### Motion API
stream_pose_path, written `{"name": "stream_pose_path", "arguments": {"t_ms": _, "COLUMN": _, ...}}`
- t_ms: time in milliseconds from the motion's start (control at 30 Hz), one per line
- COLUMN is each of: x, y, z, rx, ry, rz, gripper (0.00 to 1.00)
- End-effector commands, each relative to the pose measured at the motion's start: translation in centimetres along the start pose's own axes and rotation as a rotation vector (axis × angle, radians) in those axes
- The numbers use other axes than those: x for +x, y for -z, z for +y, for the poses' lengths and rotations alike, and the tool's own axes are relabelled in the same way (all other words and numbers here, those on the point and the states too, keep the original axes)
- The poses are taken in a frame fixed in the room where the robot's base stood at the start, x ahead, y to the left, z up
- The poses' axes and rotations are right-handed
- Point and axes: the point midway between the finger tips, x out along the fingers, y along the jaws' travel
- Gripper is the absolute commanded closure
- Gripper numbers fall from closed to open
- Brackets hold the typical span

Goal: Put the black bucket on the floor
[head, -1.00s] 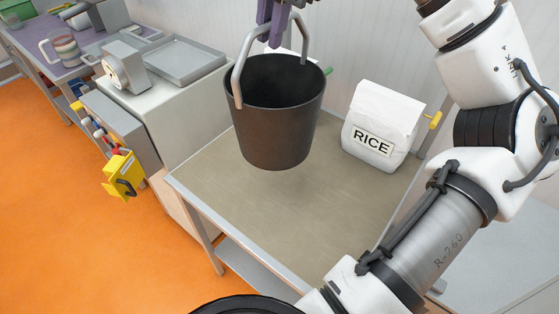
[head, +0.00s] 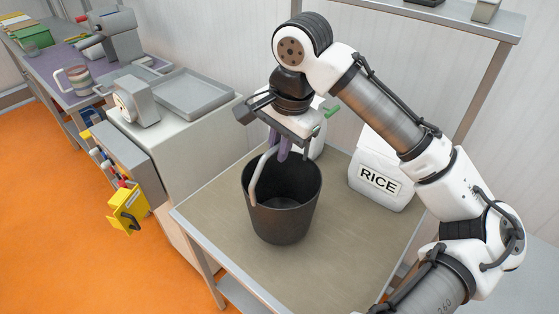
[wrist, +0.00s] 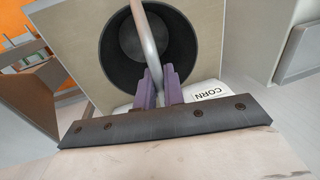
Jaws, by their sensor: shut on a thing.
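The black bucket (head: 283,222) is upright over the tan-topped table (head: 345,240), at or just above its surface; I cannot tell if it touches. My gripper (head: 281,150) is above the bucket, its purple fingers shut on the grey bucket handle. In the wrist view, the fingers (wrist: 158,78) close around the handle (wrist: 146,35), and the open bucket (wrist: 120,40) lies beyond them, looking empty. The orange floor (head: 60,215) shows at the left, below the table.
A white rice bag (head: 380,175) stands on the table right of the bucket. A grey cabinet with a scale (head: 135,102) and tray (head: 185,90) adjoins the table's left. Yellow box (head: 127,207) hangs there. Floor at left is clear.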

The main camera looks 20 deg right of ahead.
Motion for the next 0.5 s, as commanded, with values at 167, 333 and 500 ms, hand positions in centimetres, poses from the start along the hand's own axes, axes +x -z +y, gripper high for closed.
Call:
{"name": "stream_pose_path", "arguments": {"t_ms": 167, "x": 1.9, "y": -0.1, "z": 0.4, "rx": 0.001, "ry": 0.0, "rz": -0.002, "gripper": 1.0}}
{"name": "stream_pose_path", "arguments": {"t_ms": 333, "x": 4.1, "y": 0.0, "z": 0.8, "rx": 0.001, "ry": 0.0, "rz": -0.001, "gripper": 1.0}}
{"name": "stream_pose_path", "arguments": {"t_ms": 500, "x": 4.5, "y": 0.0, "z": 0.9, "rx": 0.0, "ry": 0.002, "rz": 0.001, "gripper": 1.0}}
